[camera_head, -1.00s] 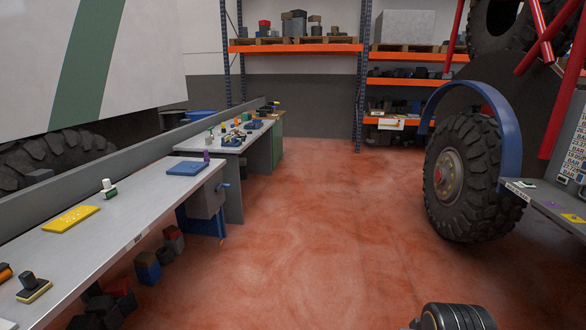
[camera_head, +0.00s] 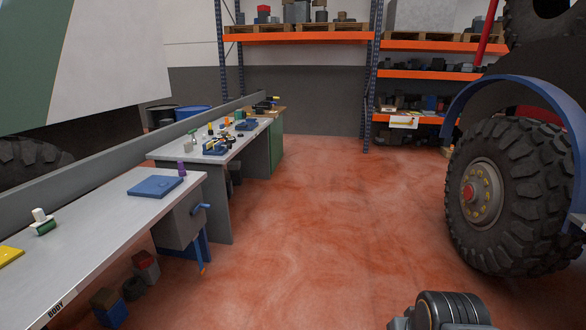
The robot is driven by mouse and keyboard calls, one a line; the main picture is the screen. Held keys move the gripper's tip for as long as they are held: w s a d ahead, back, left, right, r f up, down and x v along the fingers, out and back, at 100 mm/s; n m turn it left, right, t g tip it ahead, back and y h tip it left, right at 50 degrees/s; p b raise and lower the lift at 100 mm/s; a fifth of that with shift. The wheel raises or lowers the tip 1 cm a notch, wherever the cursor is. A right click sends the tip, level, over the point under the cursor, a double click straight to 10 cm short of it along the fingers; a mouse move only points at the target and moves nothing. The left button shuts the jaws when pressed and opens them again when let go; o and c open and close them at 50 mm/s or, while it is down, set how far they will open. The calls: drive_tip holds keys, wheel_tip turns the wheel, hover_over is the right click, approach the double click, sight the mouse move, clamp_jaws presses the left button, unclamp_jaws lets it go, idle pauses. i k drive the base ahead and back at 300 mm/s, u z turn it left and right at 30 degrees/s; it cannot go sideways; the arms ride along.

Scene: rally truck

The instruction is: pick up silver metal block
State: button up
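I cannot make out a silver metal block for certain. The far workbench (camera_head: 166,153) carries many small tools and parts, too small to tell apart at this distance. The near workbench (camera_head: 105,222) holds a blue plate (camera_head: 155,187), a purple cylinder (camera_head: 181,169), a white and green object (camera_head: 42,222) and part of a yellow plate (camera_head: 8,255). A dark rounded part of my own arm shows at the bottom edge, right of centre. My gripper's fingers are not in view.
A large truck wheel (camera_head: 485,195) stands at the right under a blue fender (camera_head: 520,84). Orange-beamed shelves (camera_head: 310,37) stand at the back. Small blocks and a tyre lie under the near bench. The red floor (camera_head: 320,235) between benches and truck is clear.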

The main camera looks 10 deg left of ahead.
sight(188, 145)
drive_tip(key=u, duration=0.1)
drive_tip(key=i, duration=2.25)
drive_tip(key=u, duration=0.25)
drive_tip(key=i, duration=2.15)
drive_tip(key=u, duration=0.85)
drive_tip(key=i, duration=1)
drive_tip(key=u, duration=2.05)
drive_tip(key=i, duration=1.2)
drive_tip(key=u, duration=0.9)
